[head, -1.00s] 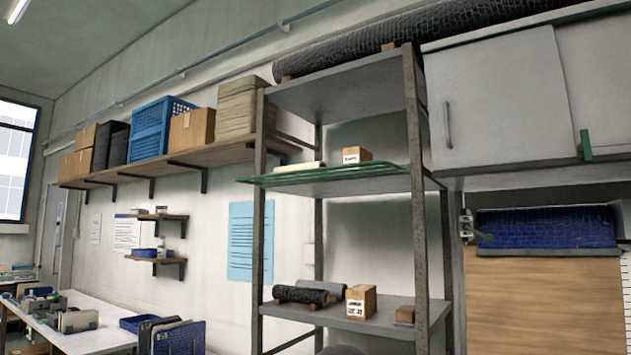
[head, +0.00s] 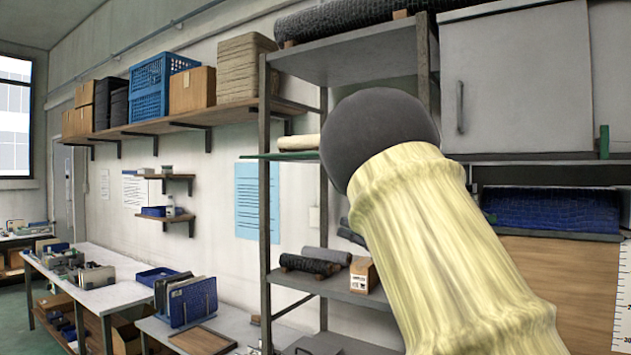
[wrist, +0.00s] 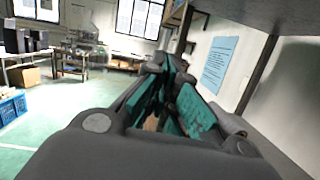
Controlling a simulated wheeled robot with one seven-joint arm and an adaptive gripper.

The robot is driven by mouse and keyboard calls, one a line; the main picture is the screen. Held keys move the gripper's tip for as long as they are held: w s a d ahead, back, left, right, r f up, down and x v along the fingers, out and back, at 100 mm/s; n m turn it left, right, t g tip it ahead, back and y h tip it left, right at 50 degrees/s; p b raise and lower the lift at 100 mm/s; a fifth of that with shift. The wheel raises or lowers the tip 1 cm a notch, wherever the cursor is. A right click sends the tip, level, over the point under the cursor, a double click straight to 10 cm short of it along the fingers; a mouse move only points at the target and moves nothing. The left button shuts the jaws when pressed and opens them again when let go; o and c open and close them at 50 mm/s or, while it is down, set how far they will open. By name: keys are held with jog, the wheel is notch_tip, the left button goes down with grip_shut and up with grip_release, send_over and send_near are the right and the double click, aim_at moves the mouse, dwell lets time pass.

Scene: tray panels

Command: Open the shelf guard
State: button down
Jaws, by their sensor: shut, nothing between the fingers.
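The shelf guard appears to be the thin green-edged panel (head: 288,156) at the middle level of the metal rack. In the head view it is almost edge-on and looks level. Its left end shows; my arm hides the rest. My gripper (wrist: 171,82) shows in the wrist view with its teal fingers shut and empty. In the head view the gripper is out of sight behind my arm. I cannot tell how close it is to the panel, and no contact shows.
The metal rack's left post (head: 265,215) stands left of my arm. Rolls (head: 305,266) and a small carton (head: 362,275) lie on the lower shelf. A grey cabinet (head: 515,85) is at right. A grey surface (wrist: 255,12) hangs overhead in the wrist view.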

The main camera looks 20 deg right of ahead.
notch_tip(320, 180, up, 9)
jog(key=s+n+g+y, duration=0.1)
jog(key=s+n+y, duration=0.1)
jog(key=n, duration=0.3)
jog(key=w+a+r+p, duration=0.6)
jog(key=a+p, duration=0.1)
jog(key=p, duration=0.1)
jog(key=shift+w+a+r+p, duration=0.25)
jog(key=shift+a+p, duration=0.1)
jog(key=shift+p, duration=0.05)
jog(key=shift+s, duration=0.1)
jog(key=shift+d, duration=0.1)
